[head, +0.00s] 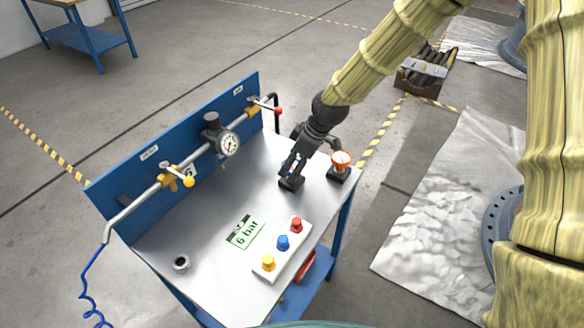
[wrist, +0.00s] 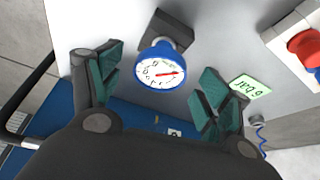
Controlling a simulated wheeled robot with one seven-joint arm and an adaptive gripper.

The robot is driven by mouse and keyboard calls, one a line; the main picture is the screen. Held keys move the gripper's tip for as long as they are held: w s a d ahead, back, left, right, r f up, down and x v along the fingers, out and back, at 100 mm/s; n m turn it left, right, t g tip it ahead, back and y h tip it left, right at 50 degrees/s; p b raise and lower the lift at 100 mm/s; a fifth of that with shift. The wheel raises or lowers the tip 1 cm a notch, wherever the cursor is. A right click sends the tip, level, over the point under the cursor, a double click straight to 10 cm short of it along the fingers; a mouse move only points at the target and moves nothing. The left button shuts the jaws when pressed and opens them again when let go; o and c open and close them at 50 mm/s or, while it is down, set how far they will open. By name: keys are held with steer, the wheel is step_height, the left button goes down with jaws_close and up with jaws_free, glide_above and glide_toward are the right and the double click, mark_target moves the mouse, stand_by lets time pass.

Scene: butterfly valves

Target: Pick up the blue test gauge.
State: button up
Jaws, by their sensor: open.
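The blue test gauge (wrist: 160,66) has a blue rim, a white dial and a red needle. It stands on a black block (wrist: 170,29) in the wrist view. My gripper (wrist: 160,76) is open, with a green-padded finger on each side of the gauge and visible gaps between. In the head view my gripper (head: 297,160) is above the table at the black block (head: 291,184) and mostly hides the gauge there. I cannot tell how far the fingers are from it in depth.
An orange gauge (head: 341,158) stands on its own black block just right of my gripper. A blue panel (head: 130,180) with pipe, valves and a dial gauge (head: 229,145) rises behind. A button box (head: 283,250) and a green "6 bar" card (head: 246,233) lie in front.

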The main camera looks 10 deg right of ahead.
steer(key=shift+p+x, duration=0.3)
steer(key=shift+x, duration=1.1)
steer(key=c, duration=1)
